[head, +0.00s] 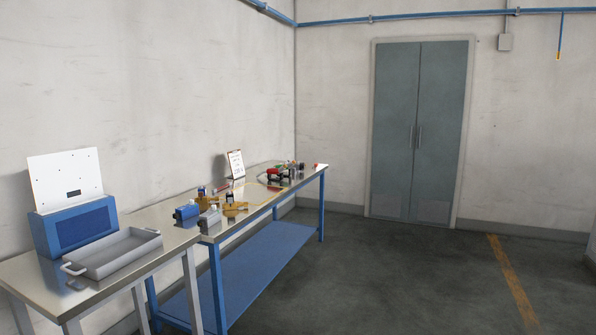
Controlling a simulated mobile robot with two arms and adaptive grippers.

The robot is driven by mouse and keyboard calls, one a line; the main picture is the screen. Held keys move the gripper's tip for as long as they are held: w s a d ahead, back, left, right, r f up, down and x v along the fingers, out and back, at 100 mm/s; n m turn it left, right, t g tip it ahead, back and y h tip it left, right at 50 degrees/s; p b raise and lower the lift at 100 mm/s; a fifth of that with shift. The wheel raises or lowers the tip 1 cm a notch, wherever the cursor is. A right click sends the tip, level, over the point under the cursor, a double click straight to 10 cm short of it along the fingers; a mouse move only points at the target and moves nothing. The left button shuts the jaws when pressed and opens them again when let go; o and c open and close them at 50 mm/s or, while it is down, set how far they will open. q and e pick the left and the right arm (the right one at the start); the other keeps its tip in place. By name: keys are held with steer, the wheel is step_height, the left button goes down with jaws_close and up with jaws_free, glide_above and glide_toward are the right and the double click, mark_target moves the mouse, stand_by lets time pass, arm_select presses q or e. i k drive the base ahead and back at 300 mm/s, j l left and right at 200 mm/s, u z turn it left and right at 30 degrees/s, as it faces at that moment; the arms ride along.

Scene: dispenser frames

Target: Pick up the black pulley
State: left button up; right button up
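I cannot make out a black pulley for certain. Small dark parts lie among the items at the far end of the long workbench (262,219), near a red and black object (275,175), but they are too small to tell apart. A small dark blue or black upright item (201,192) stands near the middle of the bench, behind a grey part (209,217). Neither of my grippers is in view.
A blue box with a white panel (65,180) and a grey tray (115,253) stand on the nearer table. A blue motor-like part (187,212), a yellow part (236,206) and a clipboard (236,164) are on the long bench. The floor (400,280) to the right is clear.

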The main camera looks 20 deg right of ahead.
mark_target(298, 168)
steer(key=i+l+z, duration=0.9)
steer(key=i, duration=0.65)
steer(key=i+l+z, duration=0.1)
steer(key=i+z, duration=0.35)
steer(key=i, duration=2.85)
steer(key=i+u, duration=0.1)
steer(key=i, duration=0.55)
steer(key=i+l+u, duration=0.1)
steer(key=i, duration=0.55)
steer(key=i+l+u, duration=0.1)
steer(key=i, duration=0.5)
steer(key=l, duration=0.1)
